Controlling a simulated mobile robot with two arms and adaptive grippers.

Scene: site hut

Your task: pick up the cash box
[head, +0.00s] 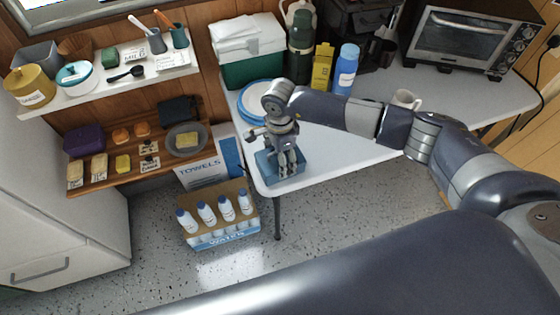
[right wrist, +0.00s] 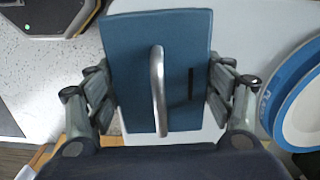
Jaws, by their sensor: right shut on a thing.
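The cash box (head: 265,170) is a small blue box at the near left corner of the white table. In the right wrist view the cash box (right wrist: 135,60) shows its blue top with a curved metal handle (right wrist: 157,90) and a dark slot. My right gripper (head: 287,161) comes down over it from above. In the right wrist view its fingers (right wrist: 163,92) press on the box's two opposite sides, with the handle between them. I cannot tell whether the box touches the table. My left gripper is not in view.
A blue-rimmed plate (head: 258,98) lies just behind the box on the table (head: 345,150). A green cooler (head: 250,68), a flask, a blue bottle (head: 345,70) and a toaster oven (head: 470,42) stand at the back. A water-bottle carton (head: 222,232) sits on the floor below left.

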